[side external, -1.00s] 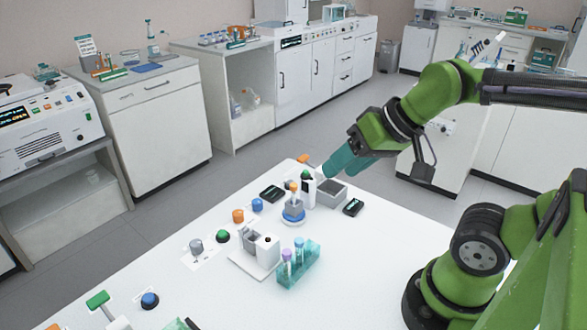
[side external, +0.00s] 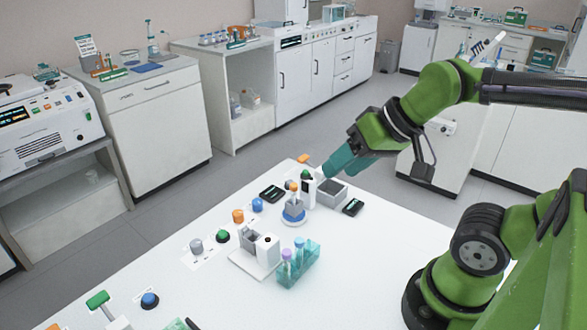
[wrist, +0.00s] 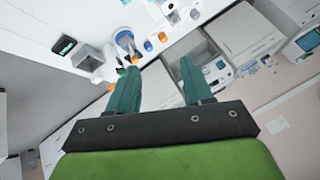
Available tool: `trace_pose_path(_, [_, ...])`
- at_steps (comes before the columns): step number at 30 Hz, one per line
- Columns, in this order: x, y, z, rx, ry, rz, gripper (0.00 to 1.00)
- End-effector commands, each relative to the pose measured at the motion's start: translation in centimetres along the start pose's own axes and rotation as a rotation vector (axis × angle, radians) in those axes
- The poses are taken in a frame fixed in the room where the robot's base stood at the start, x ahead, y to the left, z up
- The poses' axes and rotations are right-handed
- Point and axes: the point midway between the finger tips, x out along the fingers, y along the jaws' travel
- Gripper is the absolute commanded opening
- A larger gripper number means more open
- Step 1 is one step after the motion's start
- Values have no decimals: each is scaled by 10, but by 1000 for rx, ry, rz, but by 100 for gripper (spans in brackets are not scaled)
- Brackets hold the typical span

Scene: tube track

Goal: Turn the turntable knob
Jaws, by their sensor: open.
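A small turntable (side external: 294,217) with a blue and white round base stands near the table's far end; a grey holder on it bears an orange-capped tube (side external: 294,187). The turntable's blue rim also shows in the wrist view (wrist: 125,40). A grey knob (side external: 196,246) sits on a marked white plate farther left; I cannot tell for sure whether it is the turntable knob. My gripper (side external: 327,170) is above the far end of the table, beside a white post (side external: 309,190). In the wrist view my gripper (wrist: 158,63) has its fingers spread with nothing between them.
Near the turntable are an orange knob (side external: 238,216), a blue knob (side external: 257,205), an open grey box (side external: 333,193) and a dark display (side external: 353,207). A green button (side external: 222,236), a white block device (side external: 266,248) and a teal tube rack (side external: 298,266) stand nearer the front.

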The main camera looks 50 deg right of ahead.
Motion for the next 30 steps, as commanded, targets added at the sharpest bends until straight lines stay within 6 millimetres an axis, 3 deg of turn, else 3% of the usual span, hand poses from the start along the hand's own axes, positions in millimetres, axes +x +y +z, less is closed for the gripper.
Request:
trace_pose_path(11, [0,0,0,0,0,0,50])
trace_pose_path(13, [1,0,0,1,-3,1,42])
trace_pose_path(17, [14,3,2,10,-56,24,42])
trace_pose_path(23, [46,-3,-34,-12,-174,91,42])
trace_pose_path(30, [103,-9,-93,-151,-345,169,42])
